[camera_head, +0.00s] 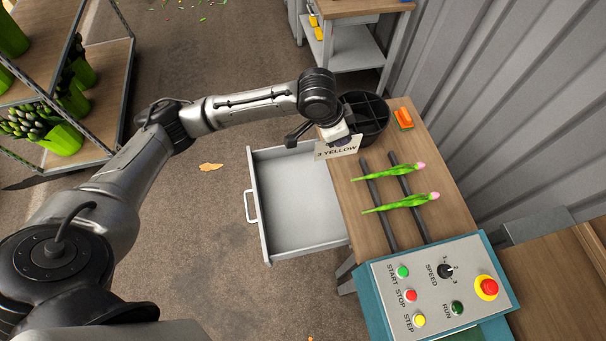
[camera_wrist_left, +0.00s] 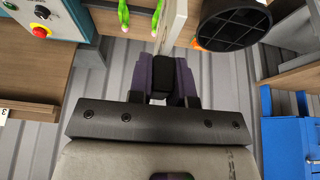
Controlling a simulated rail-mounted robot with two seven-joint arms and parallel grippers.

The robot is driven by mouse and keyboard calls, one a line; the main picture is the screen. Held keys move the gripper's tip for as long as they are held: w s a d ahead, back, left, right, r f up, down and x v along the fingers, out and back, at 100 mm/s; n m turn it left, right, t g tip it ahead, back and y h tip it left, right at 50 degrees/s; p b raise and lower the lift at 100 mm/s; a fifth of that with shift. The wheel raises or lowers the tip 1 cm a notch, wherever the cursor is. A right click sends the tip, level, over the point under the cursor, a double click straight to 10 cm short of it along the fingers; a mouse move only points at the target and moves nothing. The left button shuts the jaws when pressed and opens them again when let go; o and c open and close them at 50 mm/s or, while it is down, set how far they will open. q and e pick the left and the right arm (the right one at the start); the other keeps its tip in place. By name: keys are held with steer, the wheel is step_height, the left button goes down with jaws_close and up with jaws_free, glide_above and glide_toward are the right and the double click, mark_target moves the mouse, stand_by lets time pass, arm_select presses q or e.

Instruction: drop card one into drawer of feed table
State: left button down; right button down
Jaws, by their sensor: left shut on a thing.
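My left gripper (camera_head: 340,141) is shut on a white card (camera_head: 338,149) lettered "3 YELLOW". It holds the card upright over the left edge of the wooden feed table (camera_head: 450,205), near the back corner of the drawer. In the left wrist view, the card (camera_wrist_left: 174,26) stands edge-on between the dark fingers (camera_wrist_left: 161,75). The grey drawer (camera_head: 256,205) is pulled out to the left of the table, and its visible floor is empty. My right gripper is not in view.
Two pink tulips (camera_head: 400,203) lie across dark rails on the table. A black divided bin (camera_head: 372,118) and an orange object (camera_head: 403,118) are at the back. A control panel (camera_head: 437,290) stands in front. Open floor lies left of the drawer.

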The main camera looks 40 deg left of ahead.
arm_select(q)
steer(key=a+f+m+g+b, duration=0.1)
steer(key=a+f+m+b, duration=0.2)
steer(key=f, duration=0.8)
steer(key=a+f+m+g+h+b, duration=0.1)
steer(key=a+f+m+b, duration=0.2)
steer(key=f, duration=0.9)
steer(key=a+f+m+g+b, duration=0.1)
steer(key=a+f+m+b, duration=0.2)
steer(key=f+b, duration=0.5)
step_height(320, 180, down, 4)
steer(key=shift+s+a+f+h, duration=0.15)
steer(key=shift+s+a+h, duration=0.1)
steer(key=shift+s+h, duration=0.15)
steer(key=c, duration=1)
jaws_free()
steer(key=shift+p+v, duration=1.15)
steer(key=shift+v, duration=5.8)
